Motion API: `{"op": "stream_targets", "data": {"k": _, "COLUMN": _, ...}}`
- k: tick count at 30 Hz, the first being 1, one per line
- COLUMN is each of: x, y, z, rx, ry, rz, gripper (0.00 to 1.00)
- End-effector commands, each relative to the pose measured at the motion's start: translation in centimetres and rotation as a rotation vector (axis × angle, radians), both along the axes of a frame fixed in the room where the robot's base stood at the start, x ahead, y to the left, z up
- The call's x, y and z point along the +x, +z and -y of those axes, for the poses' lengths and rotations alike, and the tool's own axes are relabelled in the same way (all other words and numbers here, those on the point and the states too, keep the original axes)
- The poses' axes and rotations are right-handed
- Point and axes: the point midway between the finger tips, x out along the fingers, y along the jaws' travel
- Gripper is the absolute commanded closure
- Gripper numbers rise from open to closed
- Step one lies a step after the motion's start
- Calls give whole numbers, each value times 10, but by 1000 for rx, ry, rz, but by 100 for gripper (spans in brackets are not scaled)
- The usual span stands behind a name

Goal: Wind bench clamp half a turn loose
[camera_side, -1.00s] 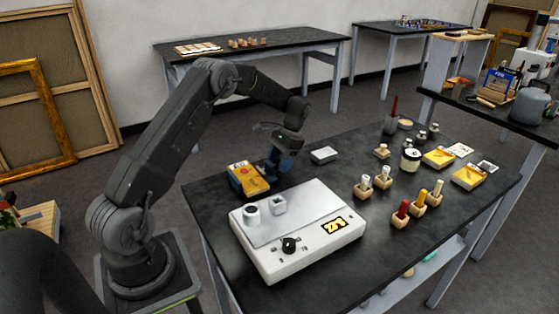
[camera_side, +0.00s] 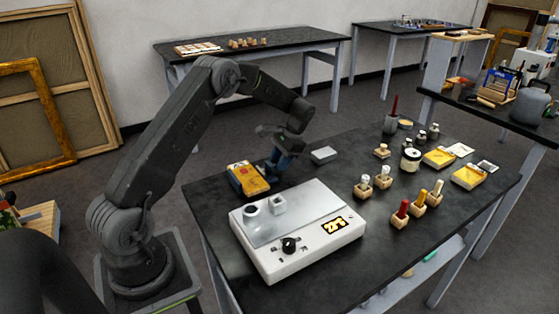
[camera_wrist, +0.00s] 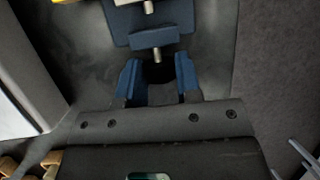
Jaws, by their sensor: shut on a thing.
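The bench clamp shows in the wrist view as blue blocks (camera_wrist: 152,40) with a short bright screw at its middle. A dark knob (camera_wrist: 158,73) sits at the near end of the screw. My gripper (camera_wrist: 158,77) has its blue fingers on either side of the knob and is shut on it. In the side view my gripper (camera_side: 279,165) is low at the table's far left part, beside the yellow box. There the clamp and fingers blend into one blue patch, and the knob is hidden.
A yellow box (camera_side: 247,179) lies close left of my gripper. A white instrument (camera_side: 300,232) with a black knob and lit display stands in front. A small pale block (camera_side: 323,155) lies to the right. Several bottles and brushes in wooden holders (camera_side: 401,218) stand farther right.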

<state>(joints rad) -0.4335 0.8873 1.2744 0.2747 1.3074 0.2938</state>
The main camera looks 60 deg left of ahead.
Motion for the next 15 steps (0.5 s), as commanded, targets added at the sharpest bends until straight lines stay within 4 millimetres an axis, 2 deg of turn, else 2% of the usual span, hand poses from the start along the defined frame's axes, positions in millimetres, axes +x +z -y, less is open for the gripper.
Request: {"op": "stream_targets", "data": {"k": 15, "x": 1, "y": -2, "z": 7, "rx": 465, "ry": -5, "rz": 5, "gripper": 92}}
